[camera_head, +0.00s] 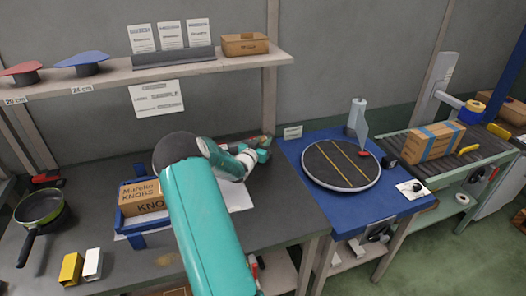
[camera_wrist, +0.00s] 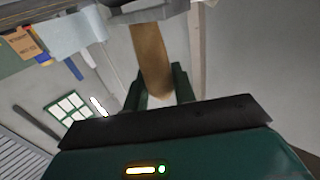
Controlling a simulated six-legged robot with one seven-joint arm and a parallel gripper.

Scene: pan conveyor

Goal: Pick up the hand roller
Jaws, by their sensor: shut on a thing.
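My gripper (camera_wrist: 158,72) shows at the bottom of the wrist view, its two dark green fingers shut on the tan handle of the hand roller (camera_wrist: 152,55). The handle runs up from between the fingers to a grey part at the top edge of that view, which is partly cut off. In the head view my teal arm reaches over the dark workbench, and my gripper (camera_head: 262,153) is at the back, near the shelf post. The roller is too small and too covered there to make out clearly.
A KNOBS box (camera_head: 142,197) sits in a blue tray left of my arm. A pan (camera_head: 40,207) and yellow and white blocks (camera_head: 71,268) lie further left. A blue table with a round dark plate (camera_head: 342,166) and a conveyor with a taped carton (camera_head: 433,141) stand right.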

